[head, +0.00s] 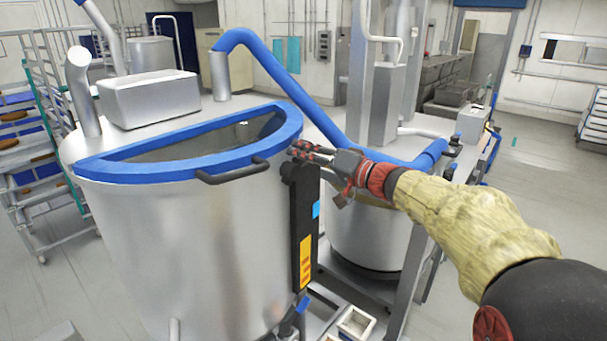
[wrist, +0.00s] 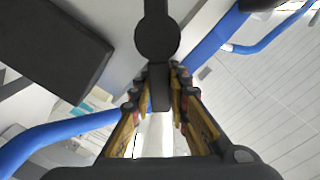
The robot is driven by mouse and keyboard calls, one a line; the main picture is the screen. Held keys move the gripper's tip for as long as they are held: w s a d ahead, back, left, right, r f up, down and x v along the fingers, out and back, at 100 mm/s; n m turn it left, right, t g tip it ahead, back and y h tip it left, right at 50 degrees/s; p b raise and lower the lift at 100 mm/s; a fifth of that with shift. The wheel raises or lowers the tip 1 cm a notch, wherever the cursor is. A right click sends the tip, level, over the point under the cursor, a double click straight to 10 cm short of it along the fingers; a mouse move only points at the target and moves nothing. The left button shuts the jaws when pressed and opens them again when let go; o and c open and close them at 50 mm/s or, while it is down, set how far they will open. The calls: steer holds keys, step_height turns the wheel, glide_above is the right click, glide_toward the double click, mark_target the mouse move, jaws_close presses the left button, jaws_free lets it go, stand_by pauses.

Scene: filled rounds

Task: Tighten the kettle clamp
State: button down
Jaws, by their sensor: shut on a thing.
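The large steel kettle (head: 190,250) stands at left centre in the head view, with a blue rim (head: 180,165) around its half-round opening. A dark clamp part with a round head and a narrow bar (wrist: 157,38) shows in the wrist view. My gripper (head: 298,151) is at the kettle's right edge, just above the black upright housing (head: 303,225). In the wrist view, my gripper (wrist: 159,78) has its fingers closed on both sides of the narrow bar. In the head view the fingers hide the clamp.
A black handle (head: 232,172) sticks out from the kettle's front, left of my gripper. A blue pipe (head: 285,75) arches behind. A second steel vessel (head: 365,235) stands under my forearm. A rack (head: 35,150) stands at left. Open floor (head: 540,190) lies at right.

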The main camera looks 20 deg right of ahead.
steer(key=shift+s+a+f+n+b, duration=0.2)
steer(key=shift+n+b, duration=0.6)
steer(key=shift+b, duration=1.55)
steer(key=shift+a+r+n+b, duration=0.15)
steer(key=shift+r+n+b, duration=0.15)
steer(key=shift+b, duration=0.25)
steer(key=c, duration=2.2)
jaws_free()
steer(key=o, duration=0.4)
steer(key=shift+r, duration=0.1)
steer(key=shift+o, duration=0.6)
steer(key=shift+r, duration=0.1)
steer(key=v, duration=1.2)
